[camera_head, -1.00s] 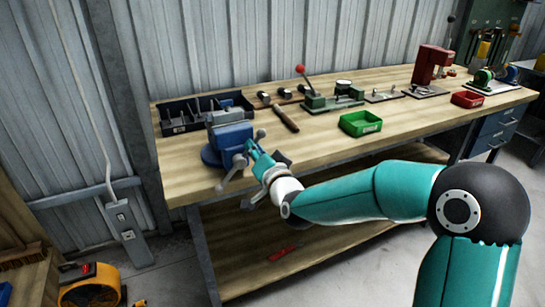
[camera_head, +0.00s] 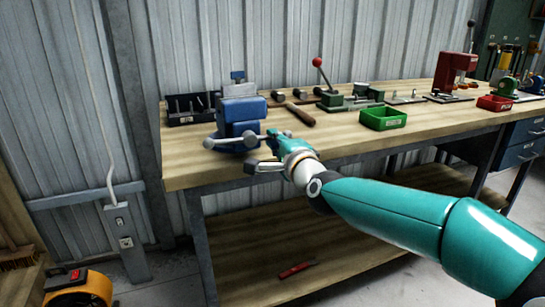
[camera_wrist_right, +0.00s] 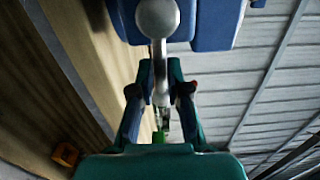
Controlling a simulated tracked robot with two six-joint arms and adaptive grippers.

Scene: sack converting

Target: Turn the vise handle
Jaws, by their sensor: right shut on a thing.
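The blue vise (camera_head: 240,112) stands on the front left corner of the wooden bench, and its blue body also fills the top of the right wrist view (camera_wrist_right: 215,22). Its metal handle (camera_head: 228,142) shows as a bar with a rounded end at the left, in front of the body. In the right wrist view the bar (camera_wrist_right: 158,62) runs from a grey ball down between my fingers. My right gripper (camera_head: 270,149) is shut on the handle, with its fingers (camera_wrist_right: 160,95) on both sides of the bar. Fingers and wrist partly hide the handle in the head view. My left gripper is out of view.
On the bench (camera_head: 350,143) are a dark organizer (camera_head: 193,117), a hammer (camera_head: 299,115), a green press (camera_head: 346,101), a green bin (camera_head: 383,118) and a red bin (camera_head: 495,103). The corrugated wall is close behind. A red-handled tool (camera_head: 297,269) lies on the lower shelf.

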